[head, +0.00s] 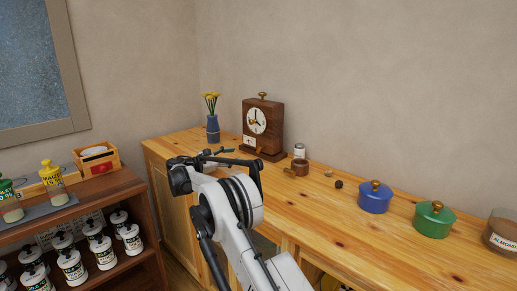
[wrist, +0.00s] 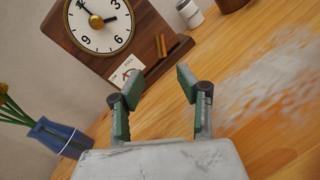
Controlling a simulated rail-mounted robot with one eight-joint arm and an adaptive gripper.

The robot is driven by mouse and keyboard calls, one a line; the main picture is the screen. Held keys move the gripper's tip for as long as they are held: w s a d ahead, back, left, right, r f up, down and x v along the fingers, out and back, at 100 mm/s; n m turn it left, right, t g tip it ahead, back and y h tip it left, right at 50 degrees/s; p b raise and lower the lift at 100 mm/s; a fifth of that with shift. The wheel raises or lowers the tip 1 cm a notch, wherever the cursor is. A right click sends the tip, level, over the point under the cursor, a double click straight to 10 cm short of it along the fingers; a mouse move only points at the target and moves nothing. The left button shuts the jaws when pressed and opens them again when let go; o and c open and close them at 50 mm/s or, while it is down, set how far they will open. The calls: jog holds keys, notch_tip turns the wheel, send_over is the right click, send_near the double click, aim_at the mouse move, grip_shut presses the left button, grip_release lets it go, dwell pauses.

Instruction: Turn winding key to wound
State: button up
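A dark wooden clock (head: 262,112) with a white dial and brass top knob stands upright at the back of the counter. In the wrist view the tilted clock (wrist: 85,55) fills the upper left. A small brass knob (wrist: 96,21) sits on the dial. A white card (wrist: 126,72) with a dark mark is low on its front. Brass-coloured bars (wrist: 175,48) stick out right of the card; I cannot tell surely which part is the winding key. My gripper (wrist: 155,82) is open and empty, its green-padded fingers apart in front of the clock's lower front, not visibly touching it.
A blue vase with yellow flowers (head: 213,128) stands left of the clock. A jar (head: 299,151) and a brown pot (head: 301,168) stand to its right. Blue (head: 374,198) and green (head: 434,221) lidded pots are farther right. A shelf (head: 95,197) with bottles is at left.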

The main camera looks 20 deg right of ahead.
aim_at(258, 149)
jog(key=d, duration=0.4)
jog(key=w+d+b, duration=0.1)
jog(key=d, duration=0.4)
jog(key=d+b, duration=0.1)
jog(key=d, duration=0.3)
jog(key=shift+w+d, duration=0.3)
grip_shut()
